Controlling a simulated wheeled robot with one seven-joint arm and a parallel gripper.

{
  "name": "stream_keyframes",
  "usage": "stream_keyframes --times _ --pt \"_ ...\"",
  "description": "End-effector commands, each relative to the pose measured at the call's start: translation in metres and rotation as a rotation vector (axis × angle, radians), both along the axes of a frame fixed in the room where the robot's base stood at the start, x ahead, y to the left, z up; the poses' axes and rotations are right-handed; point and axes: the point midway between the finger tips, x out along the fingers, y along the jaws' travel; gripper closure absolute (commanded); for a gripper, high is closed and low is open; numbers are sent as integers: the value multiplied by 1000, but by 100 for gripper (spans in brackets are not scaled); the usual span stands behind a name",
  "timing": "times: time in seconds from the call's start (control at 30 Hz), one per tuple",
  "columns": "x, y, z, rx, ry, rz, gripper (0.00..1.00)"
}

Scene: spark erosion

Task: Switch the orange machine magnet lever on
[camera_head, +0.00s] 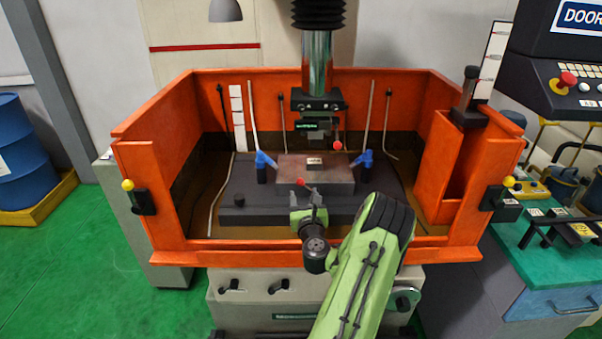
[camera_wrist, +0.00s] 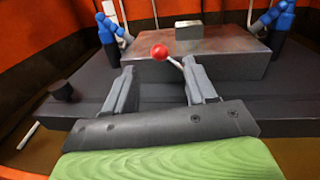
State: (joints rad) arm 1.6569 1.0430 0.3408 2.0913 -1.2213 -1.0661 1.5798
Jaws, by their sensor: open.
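The orange machine (camera_head: 370,250) is an open tank in the middle of the head view. Inside it a grey magnet block (camera_head: 338,174) sits on a dark table; the block also shows in the wrist view (camera_wrist: 230,62). The magnet lever (camera_wrist: 171,57) has a red ball and a thin pale rod at the block's front face, tilted up to the left. The lever's red ball also shows in the head view (camera_head: 300,182). My gripper (camera_wrist: 160,82) is open, its two fingers reaching toward the block. The lever shows between the fingertips, nearer the right finger; contact cannot be told.
Blue nozzles (camera_head: 264,160) stand on either side of the block. The machine head (camera_head: 318,102) hangs above it with another red ball (camera_head: 338,146). The tank's orange front wall lies under my arm. A small workpiece (camera_wrist: 189,30) lies on the block.

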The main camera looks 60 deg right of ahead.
Motion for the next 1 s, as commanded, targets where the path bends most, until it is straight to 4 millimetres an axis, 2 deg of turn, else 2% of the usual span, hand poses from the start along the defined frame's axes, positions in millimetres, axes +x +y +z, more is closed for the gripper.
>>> stream_keyframes --times 0.03,0.2,0.3,0.43,0.67,1.0 --pt "6 -8 9 -3 1 1 44" --pt "24 -36 7 -4 0 -1 44" --pt "31 -46 4 -2 0 2 44" --pt "35 -53 1 0 0 -1 44" --pt "35 -53 0 1 0 -1 46" --pt "35 -53 0 1 0 0 98"
